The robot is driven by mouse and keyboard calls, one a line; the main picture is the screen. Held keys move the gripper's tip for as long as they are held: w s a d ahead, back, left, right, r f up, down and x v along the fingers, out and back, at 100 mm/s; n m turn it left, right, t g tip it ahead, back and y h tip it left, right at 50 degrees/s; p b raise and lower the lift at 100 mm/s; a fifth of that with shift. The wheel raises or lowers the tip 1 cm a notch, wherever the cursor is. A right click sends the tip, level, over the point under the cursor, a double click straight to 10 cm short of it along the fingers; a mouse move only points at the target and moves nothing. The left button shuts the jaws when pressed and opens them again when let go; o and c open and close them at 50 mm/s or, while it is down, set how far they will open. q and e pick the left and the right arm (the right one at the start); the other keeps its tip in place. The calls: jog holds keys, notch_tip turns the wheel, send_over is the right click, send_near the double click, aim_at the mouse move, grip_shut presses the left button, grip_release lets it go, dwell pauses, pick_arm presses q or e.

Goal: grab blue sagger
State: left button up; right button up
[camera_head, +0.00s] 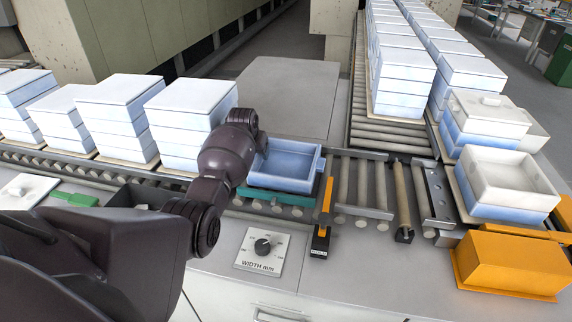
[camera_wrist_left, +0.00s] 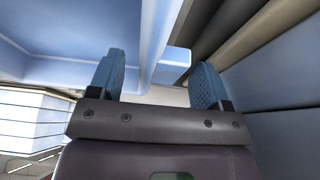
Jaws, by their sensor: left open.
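The blue sagger (camera_head: 283,181) is an open, light blue square tray. It sits level on the roller conveyor, above a teal strip, near the middle of the head view. My left gripper (camera_head: 262,148) is at its left rear side, mostly hidden behind my dark wrist. In the left wrist view my left gripper (camera_wrist_left: 158,82) shows two blue-padded fingers spread apart. A pale blue wall (camera_wrist_left: 157,35), seemingly the sagger's, runs down between the fingers. Whether a finger touches it I cannot tell. My right gripper is not in view.
Stacks of white-blue saggers (camera_head: 190,125) stand to the left on the conveyor. More stacks line the rollers at the back right. An orange stop bar (camera_head: 325,205) is just right of the blue sagger. The grey plate behind is clear.

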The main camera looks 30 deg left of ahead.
pick_arm(q)
jog(key=shift+f, duration=0.25)
grip_shut()
jog(key=shift+w+r, duration=0.15)
dwell(0.4)
